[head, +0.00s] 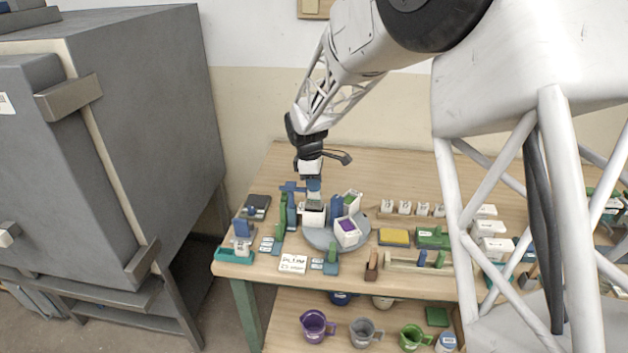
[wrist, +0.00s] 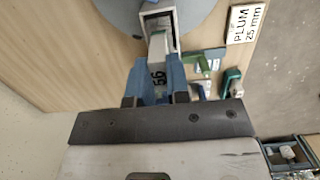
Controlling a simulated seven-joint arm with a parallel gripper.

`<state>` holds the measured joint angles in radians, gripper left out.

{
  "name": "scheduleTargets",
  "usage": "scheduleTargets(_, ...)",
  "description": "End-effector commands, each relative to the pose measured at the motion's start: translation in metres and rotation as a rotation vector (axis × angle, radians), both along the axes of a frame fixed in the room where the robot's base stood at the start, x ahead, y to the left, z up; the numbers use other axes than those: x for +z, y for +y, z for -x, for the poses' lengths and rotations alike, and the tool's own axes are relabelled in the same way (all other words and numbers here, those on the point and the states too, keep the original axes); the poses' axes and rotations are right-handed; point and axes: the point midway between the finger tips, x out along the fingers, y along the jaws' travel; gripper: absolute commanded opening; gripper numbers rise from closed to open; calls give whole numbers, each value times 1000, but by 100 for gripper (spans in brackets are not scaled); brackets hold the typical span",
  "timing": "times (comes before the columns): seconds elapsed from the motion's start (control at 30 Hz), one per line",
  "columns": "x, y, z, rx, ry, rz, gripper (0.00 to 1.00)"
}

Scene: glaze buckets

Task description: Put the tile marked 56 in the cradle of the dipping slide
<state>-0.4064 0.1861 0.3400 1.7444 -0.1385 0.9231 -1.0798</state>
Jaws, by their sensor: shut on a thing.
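My gripper (head: 313,186) is shut on the tile marked 56 (wrist: 157,76). In the head view my gripper is above a white bucket (head: 313,217) at the left of the grey turntable (head: 323,241). Blue and green uprights (head: 284,214) stand just left of it, with a blue crosspiece (head: 292,188) on top; they may be the dipping slide. I cannot make out its cradle.
Two other white buckets, one with purple glaze (head: 347,227) and one with green (head: 351,201), stand on the turntable. A card reading PLUM 25 mm (head: 293,263) lies in front. A yellow sponge (head: 393,237) lies to the right. Small stands crowd the left table edge.

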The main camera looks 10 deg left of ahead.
Motion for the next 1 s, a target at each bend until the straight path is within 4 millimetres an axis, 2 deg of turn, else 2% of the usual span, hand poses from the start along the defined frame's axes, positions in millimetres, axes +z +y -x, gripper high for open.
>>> scheduleTargets(0.67, 0, 0, -1, 0, -1, 0, 0)
scheduleTargets(0.7, 0, 0, -1, 0, -1, 0, 23)
scheduleTargets(0.8, 0, 0, -1, 0, -1, 0, 38)
scheduleTargets(0.87, 0, 0, -1, 0, -1, 0, 46)
scheduleTargets(1.0, 0, 0, -1, 0, -1, 0, 46)
